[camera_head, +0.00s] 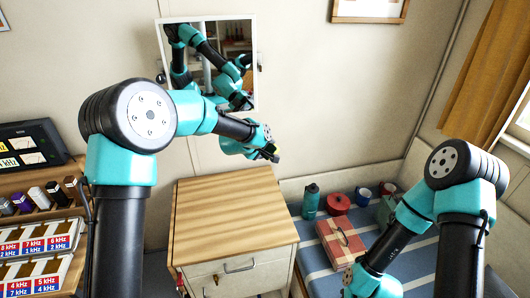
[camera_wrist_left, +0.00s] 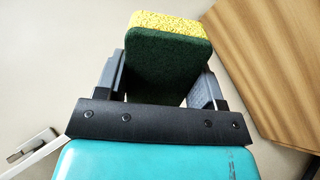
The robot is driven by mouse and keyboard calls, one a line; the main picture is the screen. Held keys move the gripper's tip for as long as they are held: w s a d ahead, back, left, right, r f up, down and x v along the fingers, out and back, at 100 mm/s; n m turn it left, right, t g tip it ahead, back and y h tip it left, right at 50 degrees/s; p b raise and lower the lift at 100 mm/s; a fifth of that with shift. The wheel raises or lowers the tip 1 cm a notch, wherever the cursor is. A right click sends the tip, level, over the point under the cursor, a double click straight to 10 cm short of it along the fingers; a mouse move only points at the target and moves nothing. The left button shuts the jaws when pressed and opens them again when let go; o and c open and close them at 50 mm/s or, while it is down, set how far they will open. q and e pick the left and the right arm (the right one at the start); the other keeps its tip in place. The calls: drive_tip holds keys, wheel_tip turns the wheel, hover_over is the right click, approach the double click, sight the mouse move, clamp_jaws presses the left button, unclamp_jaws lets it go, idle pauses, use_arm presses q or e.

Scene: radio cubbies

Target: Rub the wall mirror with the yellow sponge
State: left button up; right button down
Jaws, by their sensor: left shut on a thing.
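The wall mirror (camera_head: 222,42) hangs in a white frame on the cream wall, at the upper middle of the head view. It reflects my arms. My left gripper (camera_head: 273,152) is in front of the wall, below and right of the mirror, apart from the glass. In the left wrist view my left gripper (camera_wrist_left: 165,85) is shut on the yellow sponge (camera_wrist_left: 172,22), which has a dark green scouring side. The sponge is mostly hidden in the head view. My right arm stands at the right of the head view; its gripper (camera_head: 352,290) is at the bottom edge, its jaws unclear.
A wooden-topped cabinet (camera_head: 232,215) stands under the left gripper. A blue striped surface to its right holds a red box (camera_head: 341,243), a teal bottle (camera_head: 311,200) and a red pot (camera_head: 338,203). Labelled cubbies (camera_head: 38,240) are at the left. The wall around the mirror is mostly bare.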

use_arm(q)
drive_tip(key=shift+w+a+r+n+t, duration=0.3)
drive_tip(key=shift+a+r+t, duration=0.2)
drive_tip(key=shift+r, duration=0.2)
drive_tip(key=shift+w+a+r+n+t+y, duration=0.15)
drive_tip(key=shift+a+r+n+t+y, duration=0.4)
drive_tip(key=shift+a, duration=0.3)
drive_tip(key=shift+w+a+r+n+t, duration=0.1)
drive_tip(key=shift+a+r+n+t, duration=0.25)
drive_tip(key=shift+r+t, duration=0.3)
drive_tip(key=a+r+n+t+y, duration=0.3)
drive_tip(key=a+r+y, duration=0.1)
drive_tip(key=a+r, duration=0.15)
drive_tip(key=n+t+y, duration=0.2)
drive_tip(key=n+y, duration=0.2)
drive_tip(key=y, duration=0.2)
approach(213, 96)
drive_tip(key=s, duration=0.1)
drive_tip(key=shift+d+r, duration=0.25)
drive_tip(key=shift+r, duration=0.05)
drive_tip(key=shift+x, duration=3)
drive_tip(key=shift+x, duration=1)
